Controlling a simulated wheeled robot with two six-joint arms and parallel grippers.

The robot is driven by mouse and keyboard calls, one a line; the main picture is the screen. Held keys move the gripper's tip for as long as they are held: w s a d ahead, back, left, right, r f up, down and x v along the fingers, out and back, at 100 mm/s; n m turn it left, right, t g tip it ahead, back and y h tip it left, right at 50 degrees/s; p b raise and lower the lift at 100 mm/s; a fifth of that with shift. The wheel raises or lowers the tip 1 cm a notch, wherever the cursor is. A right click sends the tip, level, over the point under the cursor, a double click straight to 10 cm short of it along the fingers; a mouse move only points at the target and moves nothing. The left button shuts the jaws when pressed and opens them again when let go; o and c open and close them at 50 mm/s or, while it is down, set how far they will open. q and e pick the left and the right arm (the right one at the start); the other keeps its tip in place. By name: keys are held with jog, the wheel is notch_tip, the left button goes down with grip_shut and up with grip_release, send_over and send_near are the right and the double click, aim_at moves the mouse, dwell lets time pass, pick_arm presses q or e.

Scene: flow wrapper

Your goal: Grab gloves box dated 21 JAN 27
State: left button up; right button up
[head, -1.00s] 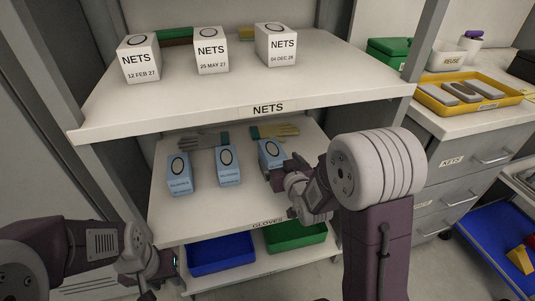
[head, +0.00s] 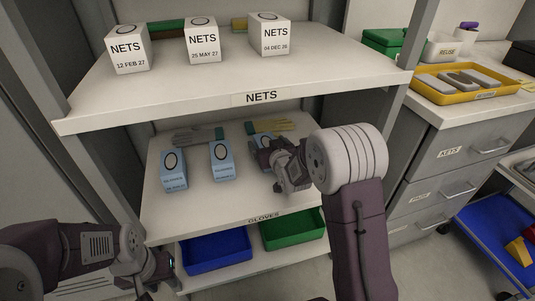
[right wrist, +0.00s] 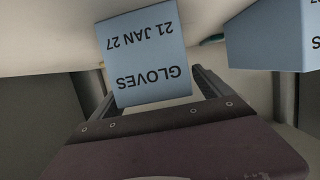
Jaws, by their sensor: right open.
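The light blue gloves box marked 21 JAN 27 (right wrist: 143,50) appears upside down in the right wrist view, between the fingers of my right gripper (right wrist: 152,88). The fingers are open, one along each side; I cannot tell whether either touches it. In the head view my right gripper (head: 268,150) is at the rightmost box on the gloves shelf (head: 205,212) and hides most of it. Two more blue boxes stand to the left, a middle one (head: 221,161) and a left one (head: 173,171); their dates are too small to read. My left gripper (head: 150,287) is low at the left, its fingers unclear.
The nets shelf (head: 225,80) is above, with three white boxes at its back. A blue bin (head: 215,250) and a green bin (head: 292,230) sit below. Another blue box (right wrist: 270,38) is close beside my right gripper.

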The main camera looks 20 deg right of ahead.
jog(key=c, duration=1.6)
jog(key=shift+o, duration=0.2)
notch_tip(320, 180, up, 5)
jog(key=p, duration=0.3)
jog(key=shift+f, duration=0.15)
jog(key=s+d+r+p, duration=0.5)
jog(key=d+r+p, duration=0.1)
jog(key=d, duration=0.4)
jog(key=shift+d+r, duration=0.2)
jog(key=shift+d, duration=0.1)
